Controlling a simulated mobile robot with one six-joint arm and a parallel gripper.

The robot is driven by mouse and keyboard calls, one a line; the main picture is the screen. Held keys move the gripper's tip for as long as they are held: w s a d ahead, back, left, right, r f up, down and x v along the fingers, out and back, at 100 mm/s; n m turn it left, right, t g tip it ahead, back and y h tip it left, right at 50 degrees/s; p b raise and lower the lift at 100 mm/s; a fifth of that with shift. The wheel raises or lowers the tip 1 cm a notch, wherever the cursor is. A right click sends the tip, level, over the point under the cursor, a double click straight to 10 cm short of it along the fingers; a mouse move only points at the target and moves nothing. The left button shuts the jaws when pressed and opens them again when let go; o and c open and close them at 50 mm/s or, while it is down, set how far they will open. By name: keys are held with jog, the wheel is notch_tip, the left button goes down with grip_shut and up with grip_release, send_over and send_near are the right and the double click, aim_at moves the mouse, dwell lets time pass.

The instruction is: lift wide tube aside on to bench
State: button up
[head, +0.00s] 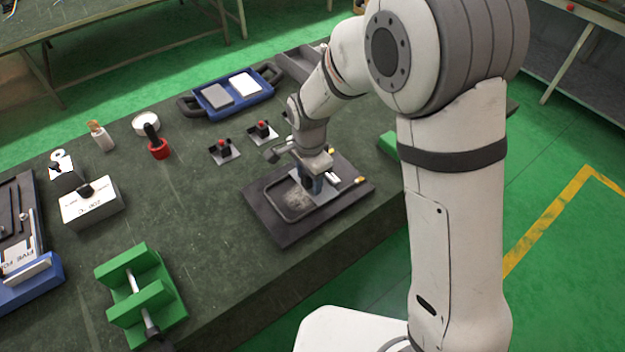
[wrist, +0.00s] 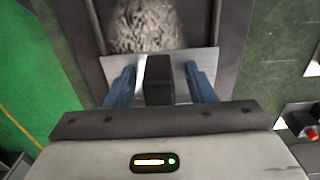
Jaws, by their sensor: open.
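No thing in view is clearly a wide tube. A short white round piece (head: 145,123) and a small white roll (head: 60,161) stand at the back left of the bench (head: 205,190); I cannot tell whether either is the tube. My gripper (head: 312,184) is low over a dark tray (head: 285,228) near the bench's right edge. In the wrist view, my gripper's blue fingers (wrist: 160,88) are open on either side of a black block (wrist: 159,72) on a metal plate (wrist: 188,62). Small gaps show beside the block. Grey rough material (wrist: 145,27) lies in the tray beyond the plate.
A green stand (head: 120,265) holding a metal rod is at the front left. Bare bench lies left of the dark tray.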

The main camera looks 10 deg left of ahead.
jog(key=shift+c, duration=0.2)
grip_shut()
dwell(0.4)
